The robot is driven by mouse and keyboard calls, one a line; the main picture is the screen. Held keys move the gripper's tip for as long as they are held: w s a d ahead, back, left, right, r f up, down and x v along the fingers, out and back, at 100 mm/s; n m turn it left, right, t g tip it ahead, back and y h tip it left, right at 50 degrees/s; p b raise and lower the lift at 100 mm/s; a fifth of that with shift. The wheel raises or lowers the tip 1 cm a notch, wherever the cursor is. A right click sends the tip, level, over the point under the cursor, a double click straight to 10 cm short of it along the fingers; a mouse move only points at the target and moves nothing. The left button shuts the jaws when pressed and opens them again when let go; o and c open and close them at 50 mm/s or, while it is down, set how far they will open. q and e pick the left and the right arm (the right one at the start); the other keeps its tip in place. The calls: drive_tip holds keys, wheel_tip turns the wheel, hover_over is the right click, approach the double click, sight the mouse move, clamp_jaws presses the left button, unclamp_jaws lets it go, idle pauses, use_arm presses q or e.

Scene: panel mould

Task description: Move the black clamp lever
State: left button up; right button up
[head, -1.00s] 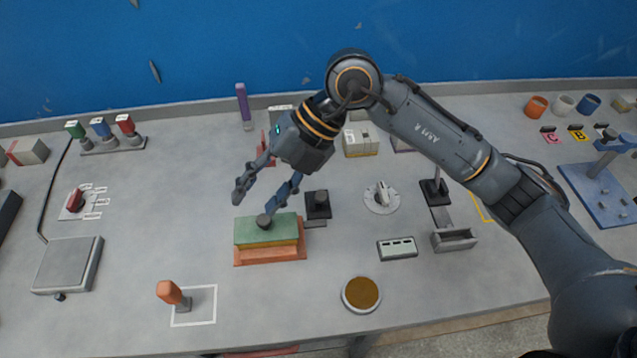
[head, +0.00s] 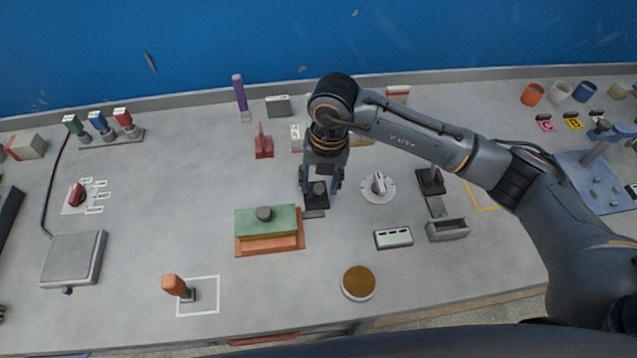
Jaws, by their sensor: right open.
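A black clamp piece with a round knob on a dark square base (head: 315,208) sits mid-table. I take it to be the black clamp lever. My right gripper (head: 320,182) points down over it, open, with one finger on each side of the knob. I cannot tell whether the fingers touch it. The gripper hides the back of the piece. The mould, with a green top (head: 262,223), a dark knob and an orange base (head: 285,247), stands just in front and to the left. My left gripper does not show.
A white dial (head: 379,187) stands close to the right of the gripper, with a black upright piece (head: 430,181) and a grey tray (head: 447,231) beyond. A red bracket (head: 263,143) stands behind left.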

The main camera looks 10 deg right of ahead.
drive_tip(key=shift+a+f, duration=0.15)
drive_tip(key=shift+f, duration=1.25)
clamp_jaws()
